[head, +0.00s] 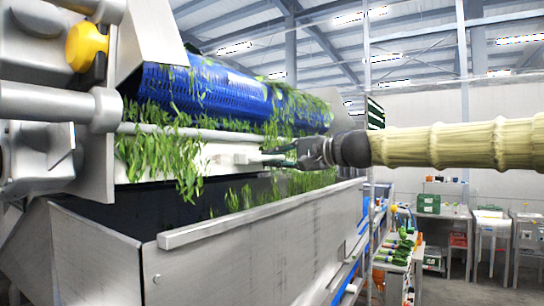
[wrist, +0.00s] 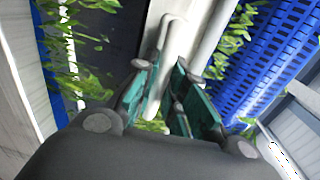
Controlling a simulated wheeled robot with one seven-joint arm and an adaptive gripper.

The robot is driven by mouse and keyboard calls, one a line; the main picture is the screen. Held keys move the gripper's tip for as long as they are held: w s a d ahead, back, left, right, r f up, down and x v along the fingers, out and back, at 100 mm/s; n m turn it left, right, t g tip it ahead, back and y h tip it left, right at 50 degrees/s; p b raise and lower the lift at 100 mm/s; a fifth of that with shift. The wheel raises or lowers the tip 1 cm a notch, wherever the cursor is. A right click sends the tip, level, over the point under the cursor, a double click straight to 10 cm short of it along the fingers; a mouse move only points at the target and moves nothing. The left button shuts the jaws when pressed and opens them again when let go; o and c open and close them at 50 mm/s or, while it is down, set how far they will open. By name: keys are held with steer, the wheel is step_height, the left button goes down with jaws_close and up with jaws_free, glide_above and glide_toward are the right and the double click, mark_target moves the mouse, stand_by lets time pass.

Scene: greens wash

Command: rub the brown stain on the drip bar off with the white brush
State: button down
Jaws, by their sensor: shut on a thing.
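My gripper (head: 268,158) reaches in from the right to the front of the washer, below the blue drum. In the wrist view its green-padded fingers (wrist: 172,88) are closed around a pale piece that looks like the white brush (wrist: 178,42). The fingers partly hide it, and its bristles do not show clearly. The drip bar (head: 215,153) appears as a pale strip under the drum, partly behind hanging greens. The gripper's tips are at its right part; I cannot tell whether the brush touches it. I cannot make out the brown stain in either view.
The blue perforated drum (head: 215,95) is draped with greens, just above the gripper. A steel trough wall (head: 265,220) stands below and in front. Steel pipes and a yellow knob (head: 86,46) crowd the left. Benches with crates (head: 430,203) stand far right.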

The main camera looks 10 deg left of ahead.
mark_target(268, 158)
steer(key=shift+w+d, duration=0.25)
steer(key=shift+w, duration=0.4)
steer(key=shift+s, duration=0.1)
steer(key=shift+s+a+b, duration=0.3)
steer(key=shift+s+b, duration=0.05)
steer(key=shift+s, duration=0.4)
steer(key=shift+s+a+b, duration=0.25)
steer(key=shift+s+b, duration=0.1)
steer(key=shift+s, duration=0.4)
steer(key=shift+s+a+b, duration=0.3)
steer(key=shift+s+b, duration=0.05)
steer(key=shift+s, duration=0.4)
steer(key=shift+s+a+b, duration=0.3)
steer(key=shift+s, duration=0.55)
steer(key=shift+s+a+b, duration=0.3)
steer(key=shift+s+b, duration=0.05)
steer(key=shift+s, duration=0.45)
steer(key=shift+s+a+b, duration=0.3)
steer(key=shift+s, duration=0.55)
steer(key=shift+s, duration=0.1)
steer(key=s+a+b, duration=0.2)
steer(key=s, duration=0.4)
steer(key=shift+a, duration=0.15)
